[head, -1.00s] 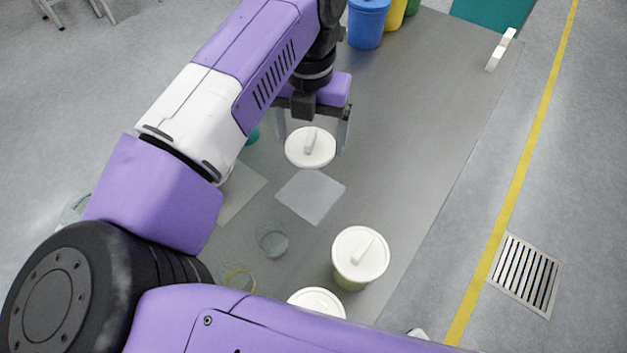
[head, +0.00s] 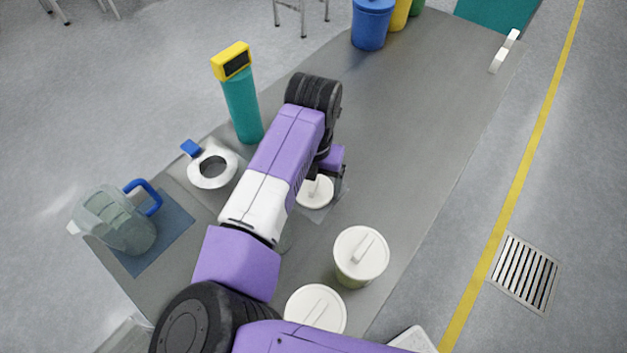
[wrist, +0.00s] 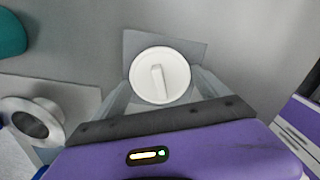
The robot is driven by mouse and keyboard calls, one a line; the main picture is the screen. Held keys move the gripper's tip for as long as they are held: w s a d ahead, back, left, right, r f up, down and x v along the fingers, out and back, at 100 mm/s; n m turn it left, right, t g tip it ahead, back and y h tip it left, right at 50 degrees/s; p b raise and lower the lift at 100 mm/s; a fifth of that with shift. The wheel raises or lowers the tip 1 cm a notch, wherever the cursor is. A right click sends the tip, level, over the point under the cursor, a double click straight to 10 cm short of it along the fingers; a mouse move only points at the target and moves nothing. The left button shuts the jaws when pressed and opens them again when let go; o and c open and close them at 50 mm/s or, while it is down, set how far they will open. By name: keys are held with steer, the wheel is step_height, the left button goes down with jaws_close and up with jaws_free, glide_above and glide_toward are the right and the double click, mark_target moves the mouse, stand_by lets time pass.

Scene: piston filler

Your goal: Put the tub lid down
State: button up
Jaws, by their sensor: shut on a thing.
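The tub lid (head: 312,194), a round white disc with a bar handle, is over the pale square mat (head: 325,211). In the wrist view the lid (wrist: 160,75) lies between my two fingers, with the mat (wrist: 196,46) around and behind it. My gripper (head: 325,186) is shut on the lid and partly hidden by my arm in the head view. The lid looks level and very low over the mat; I cannot tell whether it touches.
A lidded white tub (head: 360,257) stands close to the right, and another white lid (head: 316,308) shows nearer.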

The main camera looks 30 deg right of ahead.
steer(key=shift+f, duration=0.1)
steer(key=shift+f, duration=0.15)
steer(key=o, duration=1.2)
steer(key=shift+c, duration=0.2)
step_height(320, 180, up, 12)
steer(key=b, duration=0.2)
steer(key=shift+r, duration=0.25)
